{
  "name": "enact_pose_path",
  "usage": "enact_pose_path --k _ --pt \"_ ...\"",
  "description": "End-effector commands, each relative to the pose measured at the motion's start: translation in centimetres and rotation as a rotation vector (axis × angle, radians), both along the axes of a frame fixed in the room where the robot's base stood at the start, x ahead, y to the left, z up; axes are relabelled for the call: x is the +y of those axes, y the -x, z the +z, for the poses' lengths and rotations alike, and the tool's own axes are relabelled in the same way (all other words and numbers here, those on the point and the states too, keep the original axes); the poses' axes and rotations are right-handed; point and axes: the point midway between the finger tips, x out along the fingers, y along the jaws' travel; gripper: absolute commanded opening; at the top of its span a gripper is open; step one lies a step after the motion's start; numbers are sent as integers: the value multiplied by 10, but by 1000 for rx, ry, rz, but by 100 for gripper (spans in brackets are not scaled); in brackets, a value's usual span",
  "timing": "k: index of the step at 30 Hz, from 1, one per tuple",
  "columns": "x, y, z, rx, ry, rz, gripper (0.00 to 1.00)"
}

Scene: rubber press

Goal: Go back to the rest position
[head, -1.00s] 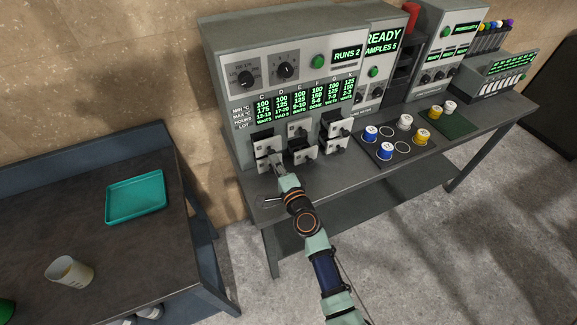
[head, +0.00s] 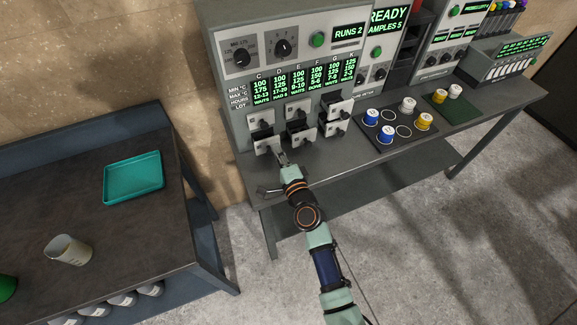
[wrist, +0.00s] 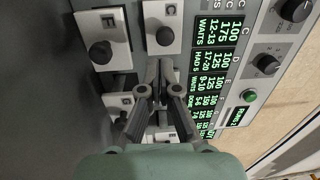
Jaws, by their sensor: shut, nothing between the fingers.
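My gripper (head: 282,158) is shut and empty, just in front of the lower left drawers of the grey press machine (head: 222,92). It looks apart from the drawer fronts, though the gap is hard to judge. In the wrist view, the closed fingers (wrist: 157,75) point at the machine's face, between drawers with black knobs (wrist: 101,51). The drawers (head: 268,144) stand in two rows of white fronts with black knobs. My arm reaches in from the bottom of the head view.
A dark tray (head: 384,153) with blue, white and yellow-topped jars is on the bench to the right. A green mat (head: 462,108) with two jars lies beyond it. The left table (head: 100,225) bears a teal tray (head: 134,197) and a beaker (head: 68,250). Open floor lies between.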

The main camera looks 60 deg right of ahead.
Motion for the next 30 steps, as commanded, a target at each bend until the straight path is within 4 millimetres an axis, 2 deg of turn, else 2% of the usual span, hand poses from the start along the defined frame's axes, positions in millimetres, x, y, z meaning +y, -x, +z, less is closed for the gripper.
enact_pose_path --k 3,6,12,26,28,30 --pt "18 27 0 1 1 0 0" --pt "29 44 -1 0 1 -1 0" --pt "40 60 -3 -2 1 0 0" --pt "41 61 -2 -2 2 0 0" --pt "50 53 4 11 29 30 0" --pt "75 37 17 46 95 104 0"
